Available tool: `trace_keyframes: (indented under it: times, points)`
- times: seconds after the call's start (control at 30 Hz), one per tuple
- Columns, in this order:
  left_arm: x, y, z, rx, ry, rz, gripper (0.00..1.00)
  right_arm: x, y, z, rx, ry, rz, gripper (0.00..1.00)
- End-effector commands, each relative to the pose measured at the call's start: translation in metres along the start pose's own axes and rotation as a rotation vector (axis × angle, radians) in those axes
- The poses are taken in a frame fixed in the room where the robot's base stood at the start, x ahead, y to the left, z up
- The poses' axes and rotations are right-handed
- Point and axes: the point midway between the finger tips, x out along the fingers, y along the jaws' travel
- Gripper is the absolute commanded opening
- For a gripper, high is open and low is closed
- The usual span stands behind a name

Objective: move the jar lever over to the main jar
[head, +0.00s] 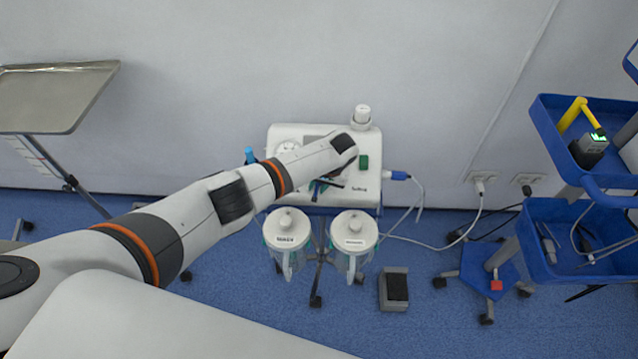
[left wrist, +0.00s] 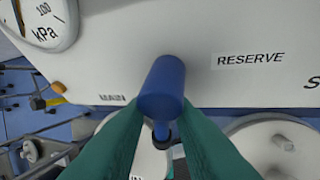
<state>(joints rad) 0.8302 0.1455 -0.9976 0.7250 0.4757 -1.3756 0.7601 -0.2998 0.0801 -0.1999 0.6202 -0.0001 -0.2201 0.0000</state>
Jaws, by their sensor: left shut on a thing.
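The suction unit (head: 371,191) stands against the wall in the head view. My left arm reaches across its front, and my left gripper (head: 325,184) is at the front panel, partly hidden by the wrist. In the left wrist view the blue jar lever (left wrist: 163,85) stands between the green fingers of my left gripper (left wrist: 160,132), which is shut on it. The knob is between the MAIN label (left wrist: 112,98) on the left and the RESERVE label (left wrist: 250,59) on the right. Two white-lidded jars, left (head: 287,229) and right (head: 354,231), hang below. My right gripper is out of view.
A pressure gauge (left wrist: 45,22) is at the panel's upper left. A grey foot pedal (head: 394,289) lies on the floor. A blue cart (head: 555,145) stands at the right and a metal tray (head: 55,95) at the left. Cables run from the unit to wall sockets (head: 482,178).

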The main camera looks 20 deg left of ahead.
Motion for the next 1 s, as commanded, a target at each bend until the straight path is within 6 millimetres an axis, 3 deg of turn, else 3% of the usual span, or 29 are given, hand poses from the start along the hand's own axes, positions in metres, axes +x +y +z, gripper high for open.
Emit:
trace_keyframes:
  times: [0.5, 1.0]
  points:
    - [-0.0015, 0.0014, 0.0016, 0.300, -0.075, 0.163, 0.00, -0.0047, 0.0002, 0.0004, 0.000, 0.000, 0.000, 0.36]
    - [-0.0015, 0.0022, 0.0024, 0.358, -0.090, 0.196, 0.00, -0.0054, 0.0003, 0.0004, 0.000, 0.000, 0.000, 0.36]
